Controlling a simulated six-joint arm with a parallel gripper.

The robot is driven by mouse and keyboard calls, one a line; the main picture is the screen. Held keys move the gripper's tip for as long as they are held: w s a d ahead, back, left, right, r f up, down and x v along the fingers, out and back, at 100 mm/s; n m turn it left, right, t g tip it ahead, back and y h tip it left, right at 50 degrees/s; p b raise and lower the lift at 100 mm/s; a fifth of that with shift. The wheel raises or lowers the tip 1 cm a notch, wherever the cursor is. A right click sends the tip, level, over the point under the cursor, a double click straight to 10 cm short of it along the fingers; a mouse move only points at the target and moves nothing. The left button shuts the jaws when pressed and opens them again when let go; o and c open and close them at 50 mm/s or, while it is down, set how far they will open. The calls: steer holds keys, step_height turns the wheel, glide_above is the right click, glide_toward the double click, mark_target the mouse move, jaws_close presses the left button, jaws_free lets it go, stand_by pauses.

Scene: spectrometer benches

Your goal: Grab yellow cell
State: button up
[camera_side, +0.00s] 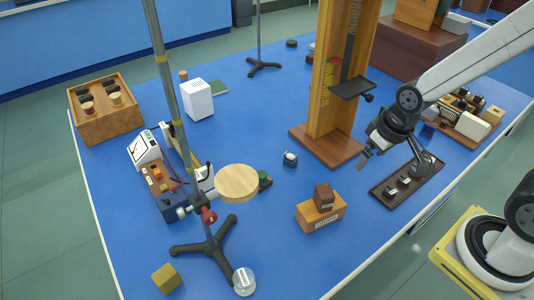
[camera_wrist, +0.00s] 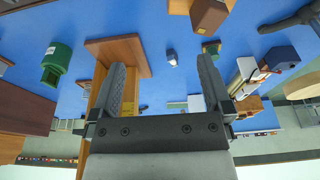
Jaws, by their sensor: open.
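I cannot tell for sure which thing is the yellow cell. A dull yellow block (camera_side: 165,278) lies on the blue bench at the front left in the side view. Small yellowish pieces (camera_side: 116,99) stand in the open wooden box at the far left. My gripper (camera_side: 364,158) is above the bench, right of the wooden column and away from both. In the wrist view my gripper (camera_wrist: 162,62) shows two spread fingers with nothing between them.
The wooden column (camera_side: 328,80) stands close left of my gripper. A dark tray (camera_side: 380,192) with small pieces lies below it. A wooden box (camera_side: 319,212), a stand with a round plate (camera_side: 237,182) and a meter (camera_side: 144,150) occupy the bench.

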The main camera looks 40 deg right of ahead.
steer(key=a+f+n+h, duration=0.1)
steer(key=a+n, duration=0.1)
steer(key=n, duration=0.3)
steer(key=w+a+f+n+g+h, duration=0.1)
steer(key=a+f+n, duration=0.1)
steer(key=a+n, duration=0.1)
steer(key=w+a+f+n+h, duration=0.1)
steer(key=a+n, duration=0.1)
steer(key=n, duration=0.4)
steer(key=shift+w+a+f+n+h, duration=0.15)
steer(key=shift+a+f+n+h, duration=0.05)
steer(key=shift+a+n+h, duration=0.1)
steer(key=w+a+f+n+t+h, duration=0.1)
steer(key=w+a+n+t, duration=0.1)
steer(key=a+n, duration=0.3)
steer(key=w+a+f+n+t+h, duration=0.1)
steer(key=a+f+n+t, duration=0.1)
steer(key=a+n, duration=0.35)
steer(key=n+t+y, duration=0.6)
steer(key=n+y, duration=0.6)
steer(key=n, duration=0.5)
glide_toward(171, 279)
steer(key=w, duration=0.1)
steer(key=w+f, duration=0.1)
steer(key=w, duration=0.2)
steer(key=shift+a+f, duration=0.3)
steer(key=shift+s+a+f+n+y, duration=0.2)
steer(key=shift+s+a+n+y, duration=0.05)
steer(key=shift+a+y, duration=0.25)
steer(key=shift+x, duration=1.35)
